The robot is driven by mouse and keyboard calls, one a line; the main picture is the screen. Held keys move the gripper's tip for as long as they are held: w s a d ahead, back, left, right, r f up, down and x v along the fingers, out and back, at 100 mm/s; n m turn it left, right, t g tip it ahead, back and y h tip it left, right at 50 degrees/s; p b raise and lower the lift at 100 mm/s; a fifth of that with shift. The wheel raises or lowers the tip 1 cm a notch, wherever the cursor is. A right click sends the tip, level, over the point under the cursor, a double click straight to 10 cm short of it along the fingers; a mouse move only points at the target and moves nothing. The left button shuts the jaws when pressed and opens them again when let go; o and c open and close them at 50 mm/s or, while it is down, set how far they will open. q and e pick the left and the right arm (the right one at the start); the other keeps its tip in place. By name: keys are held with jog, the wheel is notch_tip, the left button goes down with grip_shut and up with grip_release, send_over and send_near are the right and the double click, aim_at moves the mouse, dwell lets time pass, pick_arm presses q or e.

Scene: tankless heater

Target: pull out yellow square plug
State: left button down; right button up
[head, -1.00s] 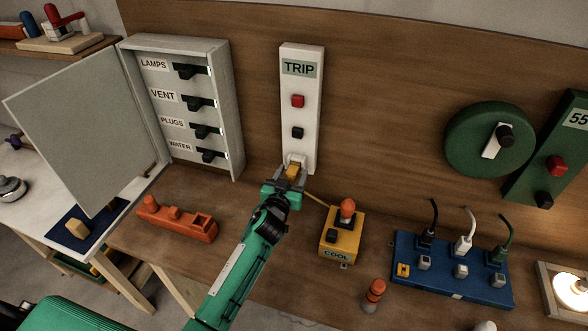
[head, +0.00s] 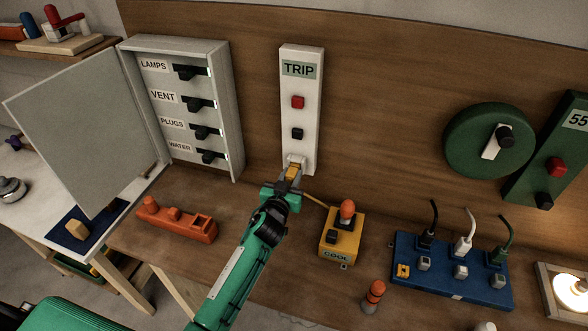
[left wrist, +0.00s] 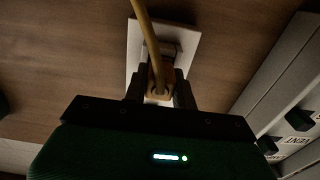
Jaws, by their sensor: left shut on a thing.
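The yellow square plug (head: 292,173) is at the bottom of the white TRIP panel (head: 301,110) on the wooden wall. My left gripper (head: 289,177) is shut on the plug, its fingers on either side of it. In the left wrist view the plug (left wrist: 161,80) shows between the two dark fingers, with its yellow cord (left wrist: 145,30) running up the picture. The plug appears at the socket on the panel's lower end; I cannot tell how deep it sits. My right gripper is not in view.
A yellow COOL box (head: 342,236) stands on the bench just right of the gripper. An orange tool (head: 178,222) lies to the left. The open grey breaker box (head: 185,105) is left of the panel. A blue power strip (head: 450,268) sits at right.

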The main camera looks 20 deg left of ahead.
aim_at(289, 180)
pick_arm(q)
jog(key=shift+s, duration=0.85)
jog(key=shift+s+a+p, duration=0.15)
jog(key=shift+s+p, duration=0.45)
jog(key=shift+s, duration=2.1)
